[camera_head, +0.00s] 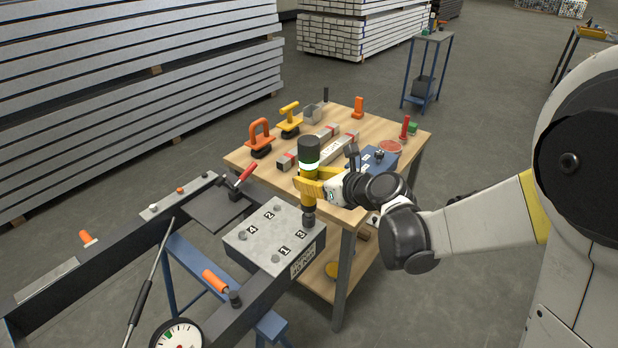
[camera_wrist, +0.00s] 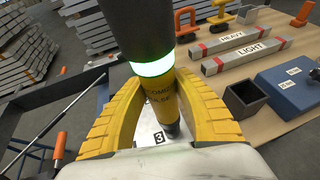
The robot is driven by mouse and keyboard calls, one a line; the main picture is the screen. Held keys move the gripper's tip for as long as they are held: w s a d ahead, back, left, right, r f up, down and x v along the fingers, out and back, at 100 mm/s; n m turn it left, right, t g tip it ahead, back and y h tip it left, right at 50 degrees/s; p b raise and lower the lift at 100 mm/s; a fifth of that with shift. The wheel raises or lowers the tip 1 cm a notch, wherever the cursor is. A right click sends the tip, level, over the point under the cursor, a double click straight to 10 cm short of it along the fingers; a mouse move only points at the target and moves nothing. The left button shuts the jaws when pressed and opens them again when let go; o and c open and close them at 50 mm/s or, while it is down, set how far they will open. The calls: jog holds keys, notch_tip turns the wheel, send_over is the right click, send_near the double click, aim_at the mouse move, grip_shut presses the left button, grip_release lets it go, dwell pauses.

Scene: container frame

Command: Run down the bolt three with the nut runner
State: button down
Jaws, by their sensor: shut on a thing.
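The nut runner (camera_head: 309,150) is upright, with a black top, a glowing green-white ring and a yellow lower body. My gripper (camera_head: 310,187) is shut around its yellow body. In the wrist view the yellow fingers flank the nut runner (camera_wrist: 158,95) on both sides. Its dark socket end meets the grey plate (camera_head: 262,233) at the far right corner, beside the label 3 (camera_head: 302,233). Bolt three is hidden under the socket, so I cannot tell how deep it sits. Other bolt heads show by labels 4 (camera_head: 254,232), 2 (camera_head: 270,215) and 1 (camera_head: 285,250).
A wooden table (camera_head: 244,158) behind the plate holds orange and yellow handled tools, bars marked HEAVY (camera_wrist: 231,39) and LIGHT (camera_wrist: 250,48), and a blue box (camera_wrist: 290,85). A red-handled clamp (camera_head: 244,177) stands left of the plate. A dial gauge (camera_head: 178,335) is at the front.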

jog(key=shift+s+f+b, duration=0.1)
jog(key=shift+f+b, duration=0.6)
jog(key=shift+f, duration=0.15)
dwell(1.4)
jog(key=shift+r, duration=0.15)
